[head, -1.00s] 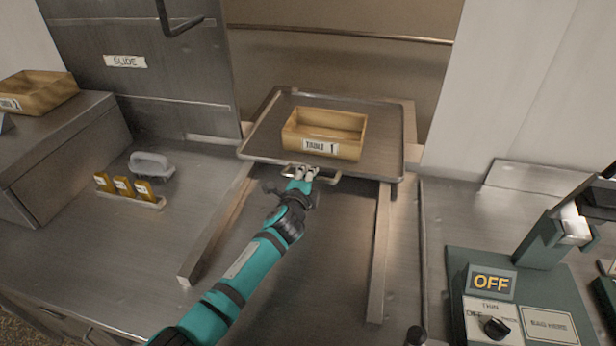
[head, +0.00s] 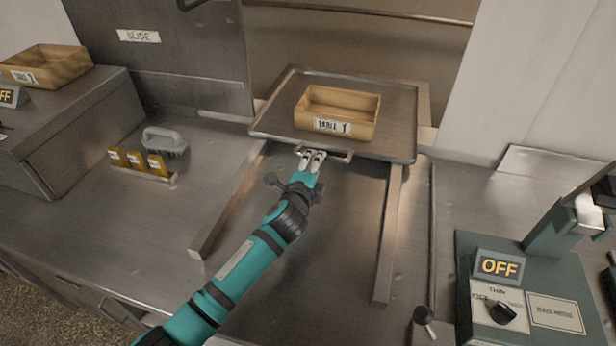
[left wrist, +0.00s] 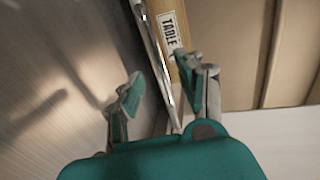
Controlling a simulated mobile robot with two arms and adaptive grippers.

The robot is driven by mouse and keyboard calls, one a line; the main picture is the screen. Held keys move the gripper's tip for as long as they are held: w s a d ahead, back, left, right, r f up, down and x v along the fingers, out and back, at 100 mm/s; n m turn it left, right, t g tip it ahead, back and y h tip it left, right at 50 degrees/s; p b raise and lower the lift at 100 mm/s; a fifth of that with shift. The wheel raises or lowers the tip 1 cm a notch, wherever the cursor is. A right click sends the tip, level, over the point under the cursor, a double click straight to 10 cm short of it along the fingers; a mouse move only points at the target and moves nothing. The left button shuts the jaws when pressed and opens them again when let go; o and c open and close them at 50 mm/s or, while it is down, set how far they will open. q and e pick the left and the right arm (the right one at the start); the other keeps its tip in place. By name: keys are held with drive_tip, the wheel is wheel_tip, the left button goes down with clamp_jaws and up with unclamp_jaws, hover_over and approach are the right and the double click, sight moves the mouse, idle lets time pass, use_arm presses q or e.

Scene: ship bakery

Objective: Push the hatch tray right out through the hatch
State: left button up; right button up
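The hatch tray (head: 265,115) is a flat grey metal tray on two rails, partly in the hatch opening (head: 350,52). A tan box (head: 318,113) labelled "TABLE 1" stands on it; its label also shows in the left wrist view (left wrist: 169,33). The tray has a bar handle (head: 341,157) on its near edge. My left gripper (head: 311,154) is at this handle. In the left wrist view its fingers (left wrist: 163,88) are apart, with a metal bar or edge seen between them; I cannot tell whether they touch it. My right gripper is not in view.
A panel marked "SLIDE" (head: 150,70) stands left of the opening. Another tan box (head: 45,66) sits on a raised metal block. A green machine showing "OFF" (head: 498,267) stands right.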

use_arm(q)
drive_tip(key=v, duration=0.6)
drive_tip(key=shift+s, duration=0.1)
idle(0.3)
